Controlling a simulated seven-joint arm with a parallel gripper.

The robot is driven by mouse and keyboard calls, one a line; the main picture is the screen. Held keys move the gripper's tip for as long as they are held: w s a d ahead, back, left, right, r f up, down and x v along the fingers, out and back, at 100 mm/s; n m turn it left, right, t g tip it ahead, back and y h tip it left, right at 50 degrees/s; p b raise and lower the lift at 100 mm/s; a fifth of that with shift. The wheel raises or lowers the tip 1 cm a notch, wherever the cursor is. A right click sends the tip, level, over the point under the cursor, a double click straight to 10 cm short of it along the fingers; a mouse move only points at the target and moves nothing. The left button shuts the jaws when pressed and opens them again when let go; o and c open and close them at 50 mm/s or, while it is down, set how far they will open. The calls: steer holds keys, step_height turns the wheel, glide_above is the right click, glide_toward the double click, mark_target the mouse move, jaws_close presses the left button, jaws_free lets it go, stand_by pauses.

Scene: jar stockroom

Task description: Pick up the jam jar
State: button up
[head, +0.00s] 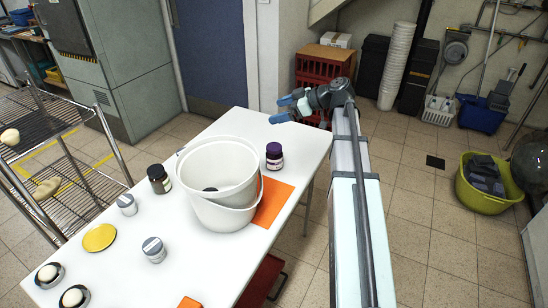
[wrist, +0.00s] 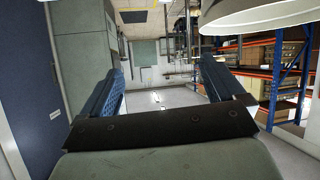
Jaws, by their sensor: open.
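A dark purple jar (head: 273,156) with a purple lid and pale label stands upright on the white table, right of the white buckets. A second dark jar (head: 159,178) with a black lid stands left of the buckets. I cannot read either label, so I cannot tell which holds jam. My gripper (head: 283,109) is open above the table's far right corner, beyond the purple jar and apart from it. In the wrist view my gripper (wrist: 162,88) has its blue fingers spread with nothing between them; no jar shows there.
Nested white buckets (head: 220,185) stand mid-table (head: 205,263) beside an orange sheet (head: 272,203). Two grey-lidded jars (head: 127,204) (head: 154,249), a yellow disc (head: 99,237) and small dishes (head: 48,275) stand at left. A wire rack (head: 75,165) is left of the table.

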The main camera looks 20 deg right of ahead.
steer(key=d+m+t, duration=0.3)
steer(key=d, duration=0.6)
glide_toward(276, 147)
steer(key=x, duration=0.7)
steer(key=shift+w+a, duration=0.1)
steer(key=shift+a, duration=0.1)
steer(key=shift+x, duration=2.7)
steer(key=shift+d+f, duration=0.1)
steer(key=shift+f, duration=0.05)
steer(key=c, duration=1.5)
steer(key=shift+c, duration=0.6)
